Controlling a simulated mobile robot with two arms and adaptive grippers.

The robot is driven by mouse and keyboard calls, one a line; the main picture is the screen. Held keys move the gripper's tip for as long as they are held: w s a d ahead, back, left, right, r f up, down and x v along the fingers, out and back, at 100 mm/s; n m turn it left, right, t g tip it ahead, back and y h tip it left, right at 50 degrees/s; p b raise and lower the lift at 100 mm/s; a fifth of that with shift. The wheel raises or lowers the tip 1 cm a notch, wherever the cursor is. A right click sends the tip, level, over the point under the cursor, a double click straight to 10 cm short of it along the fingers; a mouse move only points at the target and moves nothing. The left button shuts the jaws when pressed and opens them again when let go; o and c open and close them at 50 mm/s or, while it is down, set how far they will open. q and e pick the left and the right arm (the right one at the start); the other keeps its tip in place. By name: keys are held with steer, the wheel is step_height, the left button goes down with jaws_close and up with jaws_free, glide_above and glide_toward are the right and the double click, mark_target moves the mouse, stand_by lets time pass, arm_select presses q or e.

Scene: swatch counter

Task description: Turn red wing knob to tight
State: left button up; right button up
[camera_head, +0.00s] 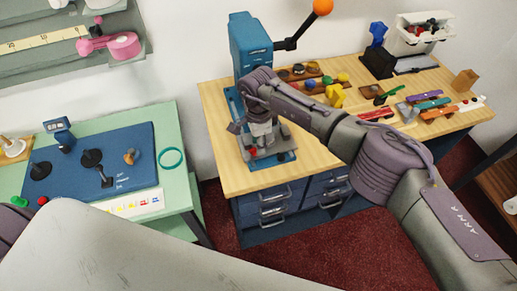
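The blue press (250,45) stands at the left of the wooden-topped bench, with a lever ending in an orange ball. A small red part (252,151), which may be the red wing knob, shows low at the press's grey plate; its wing shape is too small to make out. My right gripper (262,142) points down in front of the press, just above the plate and close to the red part. Its fingers are small and partly hidden by my wrist, so I cannot tell their opening or contact. My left gripper is out of view.
A green table (183,140) at left holds a blue panel (140,140) with dark knobs and a teal ring (171,158). Tools, colored pieces and a white bin (420,35) crowd the bench's back and right. The bench's front left (235,182) is clear.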

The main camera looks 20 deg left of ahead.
steer(key=shift+f, duration=0.8)
jaws_close()
